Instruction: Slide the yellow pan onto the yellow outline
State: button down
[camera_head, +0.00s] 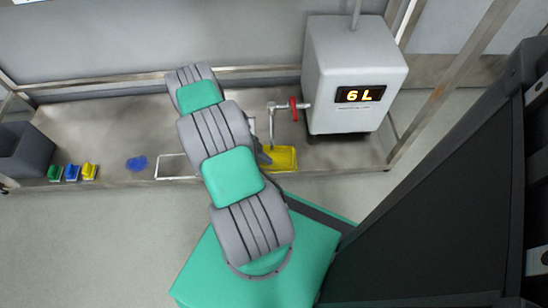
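The yellow pan (284,158) is a shallow rectangle on the grey bench, just right of my arm, below the outlet pipe. Its left end is close to my arm and partly covered. I cannot make out a separate yellow outline; a pale, whitish rectangular outline (160,172) shows on the bench left of my arm. A small dark part of my gripper (264,157) shows beside the pan's left end. The rest is hidden behind my arm, so I cannot tell its finger state or whether it touches the pan.
A grey tank (352,65) reading "6 L" stands at the right, with a red valve (294,109) on its pipe. A blue patch (136,162), small green (55,173), blue (72,172) and yellow (89,171) items, and a dark bin (24,150) lie left.

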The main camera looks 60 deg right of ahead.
jog(key=shift+w+a+f, duration=0.15)
jog(key=shift+a+f, duration=0.25)
jog(key=shift+r+p, duration=0.55)
jog(key=shift+r, duration=0.15)
jog(key=shift+f+b, duration=0.1)
jog(key=shift+b, duration=0.2)
